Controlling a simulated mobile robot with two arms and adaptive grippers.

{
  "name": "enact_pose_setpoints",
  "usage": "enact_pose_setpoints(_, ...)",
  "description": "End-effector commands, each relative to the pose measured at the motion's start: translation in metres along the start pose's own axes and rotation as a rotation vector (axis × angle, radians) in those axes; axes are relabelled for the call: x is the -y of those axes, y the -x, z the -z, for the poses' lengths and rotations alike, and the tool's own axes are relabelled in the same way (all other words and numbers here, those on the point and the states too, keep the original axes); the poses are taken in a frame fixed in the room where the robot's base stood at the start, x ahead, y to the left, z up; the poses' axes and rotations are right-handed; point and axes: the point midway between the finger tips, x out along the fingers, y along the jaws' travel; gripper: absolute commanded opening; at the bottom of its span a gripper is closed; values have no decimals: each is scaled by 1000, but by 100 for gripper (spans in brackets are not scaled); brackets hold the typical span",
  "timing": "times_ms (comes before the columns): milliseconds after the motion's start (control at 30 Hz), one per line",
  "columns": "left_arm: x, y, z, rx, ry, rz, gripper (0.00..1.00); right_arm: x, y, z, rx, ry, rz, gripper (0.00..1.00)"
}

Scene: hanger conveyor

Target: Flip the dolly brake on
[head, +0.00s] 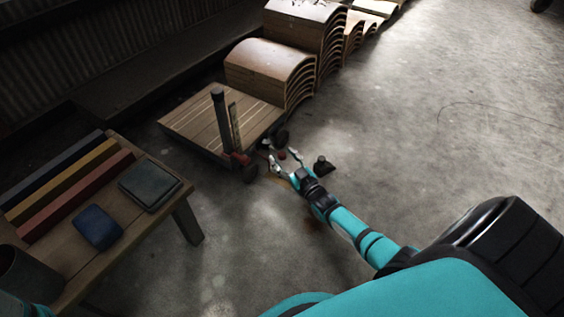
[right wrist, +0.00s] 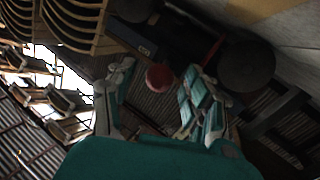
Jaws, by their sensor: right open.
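The dolly (head: 205,125) has a slatted wooden deck, a dark post at its front corner and dark wheels. A round red knob (right wrist: 159,77), which looks like the end of the brake lever, shows in the right wrist view between my right gripper's fingers (right wrist: 158,80). The fingers are apart and I see no grip on it. In the head view, my right gripper (head: 284,160) is open low beside the dolly's near right corner, with a small red spot between the fingers. The lever's tilt is hard to tell. My left gripper is out of view.
A small dark object (head: 322,166) stands on the floor beside my right gripper. A wooden table (head: 150,215) with coloured bars and a blue item (head: 97,227) is at left. Floor at right is clear.

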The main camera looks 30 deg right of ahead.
Motion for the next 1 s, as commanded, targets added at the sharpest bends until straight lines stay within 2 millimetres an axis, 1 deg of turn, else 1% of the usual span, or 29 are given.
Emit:
enact_pose_setpoints(33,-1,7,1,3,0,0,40,0,-6,-3,0,0,0,53)
enact_pose_setpoints(167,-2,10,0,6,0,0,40,0,-14,-1,1,0,0,53)
enact_pose_setpoints(467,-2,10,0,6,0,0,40,0,-15,0,1,0,0,53)
enact_pose_setpoints(867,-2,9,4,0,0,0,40,0,-15,0,1,0,0,0)
enact_pose_setpoints(1000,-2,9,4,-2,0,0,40,0,-15,0,1,-1,0,0)
